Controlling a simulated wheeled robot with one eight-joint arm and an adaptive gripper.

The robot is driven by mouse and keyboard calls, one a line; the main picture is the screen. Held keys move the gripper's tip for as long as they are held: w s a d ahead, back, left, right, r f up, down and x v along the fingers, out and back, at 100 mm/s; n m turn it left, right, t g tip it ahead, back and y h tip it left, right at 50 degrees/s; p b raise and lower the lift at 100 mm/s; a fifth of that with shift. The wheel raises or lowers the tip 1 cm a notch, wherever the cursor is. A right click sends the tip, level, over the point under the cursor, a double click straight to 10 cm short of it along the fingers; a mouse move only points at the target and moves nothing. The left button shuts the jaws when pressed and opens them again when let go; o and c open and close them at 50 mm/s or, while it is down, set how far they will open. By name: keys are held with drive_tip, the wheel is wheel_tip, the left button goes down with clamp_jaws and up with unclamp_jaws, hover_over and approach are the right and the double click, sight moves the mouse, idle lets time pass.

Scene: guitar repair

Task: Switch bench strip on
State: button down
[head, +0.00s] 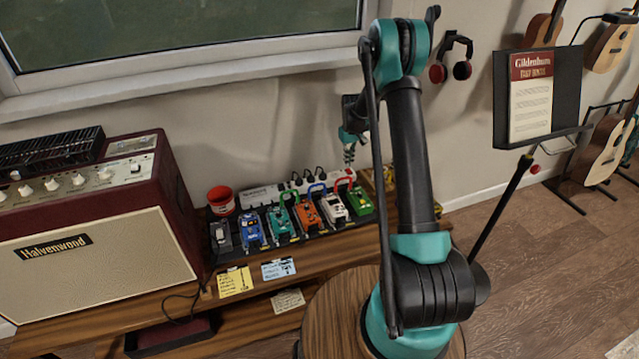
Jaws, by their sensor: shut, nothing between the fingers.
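A white power strip (338,176) with several dark plugs in it lies along the back of the low wooden bench, against the wall, behind a row of pedals. Its switch is too small to make out. My gripper (349,158) hangs down over the right end of the strip, with its fingers shut and empty. I cannot tell whether the fingertips touch the strip or stay above it. My arm stands in front, to the right of the strip.
Several coloured pedals (306,214) with patch cables fill the board before the strip. A red cup (221,200) and a big maroon amplifier (100,238) stand to the left. A music stand (536,95) and guitars (607,150) are at right. Floor between is open.

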drive_tip(key=shift+f, duration=1.05)
idle(0.7)
drive_tip(key=shift+r, duration=3.5)
